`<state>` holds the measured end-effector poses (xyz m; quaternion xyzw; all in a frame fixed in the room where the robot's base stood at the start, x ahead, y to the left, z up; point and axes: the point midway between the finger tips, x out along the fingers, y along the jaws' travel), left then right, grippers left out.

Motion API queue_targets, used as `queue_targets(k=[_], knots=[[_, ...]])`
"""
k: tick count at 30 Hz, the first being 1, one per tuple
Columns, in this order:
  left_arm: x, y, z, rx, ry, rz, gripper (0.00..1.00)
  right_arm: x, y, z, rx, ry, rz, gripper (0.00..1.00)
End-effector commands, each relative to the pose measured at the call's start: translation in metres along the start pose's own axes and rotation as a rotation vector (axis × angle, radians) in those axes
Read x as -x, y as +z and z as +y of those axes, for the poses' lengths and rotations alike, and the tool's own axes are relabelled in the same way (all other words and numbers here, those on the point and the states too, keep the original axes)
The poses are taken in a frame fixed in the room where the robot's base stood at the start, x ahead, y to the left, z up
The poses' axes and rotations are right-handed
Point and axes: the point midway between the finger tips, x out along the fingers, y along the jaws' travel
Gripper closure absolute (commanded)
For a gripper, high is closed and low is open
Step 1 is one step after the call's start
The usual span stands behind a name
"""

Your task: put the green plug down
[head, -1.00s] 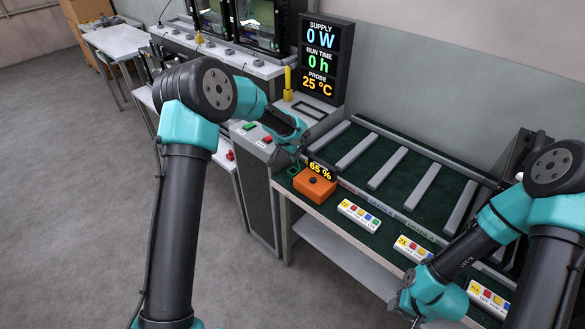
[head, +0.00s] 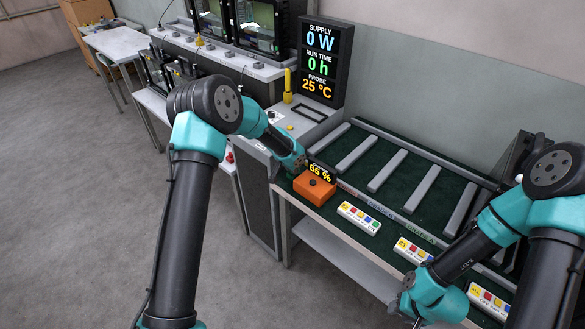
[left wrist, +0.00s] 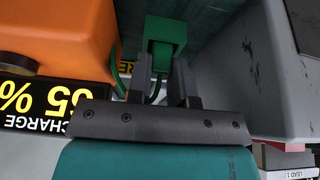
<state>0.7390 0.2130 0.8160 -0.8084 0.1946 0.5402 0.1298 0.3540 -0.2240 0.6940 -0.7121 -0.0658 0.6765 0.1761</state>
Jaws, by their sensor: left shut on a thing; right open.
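The green plug (left wrist: 165,40) is between the fingers of my left gripper (left wrist: 162,75) in the left wrist view, above a dark green surface. A dark lead runs from it. In the head view my left gripper (head: 300,166) is low beside the orange box, and its arm hides the plug. My right gripper (head: 416,318) is open at the lower right, in front of the bench, with no thing seen in it.
The orange box (head: 314,188) with its "65 %" charge display stands close beside the plug; it also fills the upper left of the wrist view (left wrist: 60,35). A grey housing (left wrist: 245,65) is close on the other side. Several white button strips (head: 358,217) lie along the bench front.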

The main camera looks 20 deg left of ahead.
Motion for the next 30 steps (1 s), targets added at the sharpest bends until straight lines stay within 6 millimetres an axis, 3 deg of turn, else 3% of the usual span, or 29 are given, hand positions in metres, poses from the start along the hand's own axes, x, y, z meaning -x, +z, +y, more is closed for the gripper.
queue_targets(k=[9, 10, 17, 30], knots=[[-0.0029, 0.0013, 0.0001, -0.001, 0.0, -0.001, 1.0, 0.0, 0.0, 0.0, 0.0, 0.0, 0.0, 0.57], [-0.0025, 0.0009, 0.0001, 0.0, 0.0, -0.001, 0.77, 0.0, 0.0, 0.0, 0.0, 0.0, 0.0, 0.57], [-0.0023, 0.0009, 0.0, 0.0, 0.0, 0.0, 0.55, 0.0, 0.0, 0.0, 0.0, 0.0, 0.0, 0.57], [0.0067, -0.0009, -0.0004, 0.001, -0.001, 0.001, 0.54, 0.0, 0.0, 0.0, 0.0, 0.0, 0.0, 0.57]])
